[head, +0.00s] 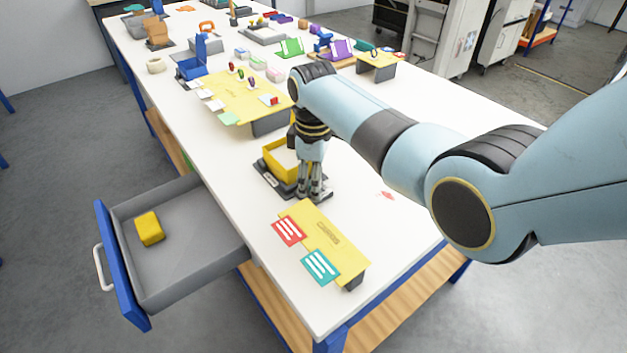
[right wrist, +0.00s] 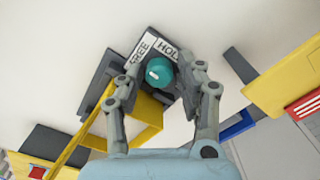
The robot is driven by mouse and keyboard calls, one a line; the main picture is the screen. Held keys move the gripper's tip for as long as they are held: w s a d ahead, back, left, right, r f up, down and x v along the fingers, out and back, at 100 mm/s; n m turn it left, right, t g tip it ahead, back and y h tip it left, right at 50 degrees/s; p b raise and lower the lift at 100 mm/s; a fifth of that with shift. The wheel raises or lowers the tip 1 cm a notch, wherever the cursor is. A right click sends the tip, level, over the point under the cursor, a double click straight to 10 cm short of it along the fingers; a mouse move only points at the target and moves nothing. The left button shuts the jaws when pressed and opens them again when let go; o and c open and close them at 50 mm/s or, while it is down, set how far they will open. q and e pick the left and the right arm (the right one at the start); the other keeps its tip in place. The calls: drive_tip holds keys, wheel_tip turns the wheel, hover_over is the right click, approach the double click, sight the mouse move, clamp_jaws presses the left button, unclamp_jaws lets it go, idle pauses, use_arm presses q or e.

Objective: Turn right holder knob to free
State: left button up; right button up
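The right holder's knob (right wrist: 160,72) is teal and round with a small white mark near its left side. It sits on a dark plate beside a white label (right wrist: 146,50) reading FREE at left and HOLD at right. My right gripper (head: 314,193) is lowered at the front end of the yellow holder (head: 271,160). In the right wrist view its two fingers stand apart on either side of the knob, with gaps showing. In the head view the gripper hides the knob. My left gripper is not in view.
A yellow board (head: 327,240) with red and teal cards lies in front of the holder. An open drawer (head: 190,259) holding a yellow block (head: 149,229) juts out at left. A larger yellow stand (head: 239,98) is behind. White tabletop (head: 390,165) is clear at right.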

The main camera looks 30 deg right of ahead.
drive_tip(key=shift+f, duration=0.1)
clamp_jaws()
drive_tip(key=shift+n+p, duration=0.4)
drive_tip(key=shift+n, duration=0.4)
unclamp_jaws()
